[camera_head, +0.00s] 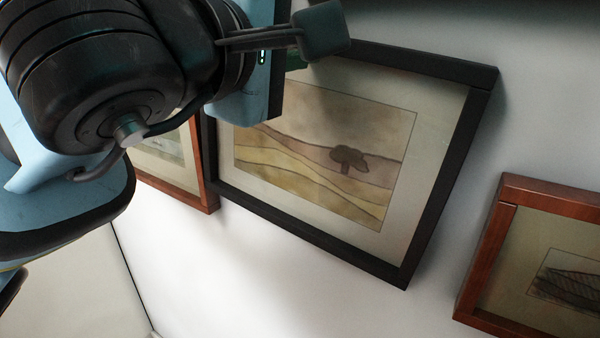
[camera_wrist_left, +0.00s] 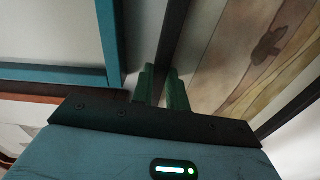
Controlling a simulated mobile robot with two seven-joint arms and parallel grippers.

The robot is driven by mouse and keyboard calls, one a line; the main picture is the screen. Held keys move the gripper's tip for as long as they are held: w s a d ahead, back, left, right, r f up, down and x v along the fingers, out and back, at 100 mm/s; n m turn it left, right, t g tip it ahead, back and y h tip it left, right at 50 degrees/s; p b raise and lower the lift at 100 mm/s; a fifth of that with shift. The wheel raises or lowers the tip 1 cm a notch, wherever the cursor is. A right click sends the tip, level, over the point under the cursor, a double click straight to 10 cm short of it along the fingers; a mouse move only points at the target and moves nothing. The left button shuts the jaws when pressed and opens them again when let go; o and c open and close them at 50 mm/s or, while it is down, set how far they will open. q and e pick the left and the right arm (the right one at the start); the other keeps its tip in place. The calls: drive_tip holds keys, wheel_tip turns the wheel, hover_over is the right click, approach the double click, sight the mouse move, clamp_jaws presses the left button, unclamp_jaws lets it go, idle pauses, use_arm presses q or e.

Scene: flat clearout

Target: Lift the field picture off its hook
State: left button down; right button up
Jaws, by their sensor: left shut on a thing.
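The field picture (camera_head: 320,150) has a black frame and shows tan and yellow fields with a dark tree. It is against or close to the white wall; its hook is hidden, and I cannot tell if it still hangs on it. My left gripper (camera_head: 300,55) is at the frame's upper left part, which my arm partly covers. In the left wrist view, the green fingers (camera_wrist_left: 162,80) are shut on the dark frame bar, one on each side, with the picture (camera_wrist_left: 285,55) to the right. My right gripper is not in view.
A red-brown framed picture (camera_head: 205,165) is close at the left, partly behind the field picture's edge. Another red-brown framed picture (camera_head: 483,255) hangs at the lower right, with a gap between. A blue frame-like bar (camera_wrist_left: 107,45) is left of the fingers. Bare wall (camera_head: 290,290) lies below.

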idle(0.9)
use_arm(q)
drive_tip(key=shift+r, duration=0.1)
drive_tip(key=shift+b+v, duration=0.55)
drive_tip(key=shift+v, duration=1.5)
drive_tip(key=shift+v, duration=2.05)
drive_tip(key=shift+b+v, duration=0.35)
drive_tip(key=shift+v, duration=1.6)
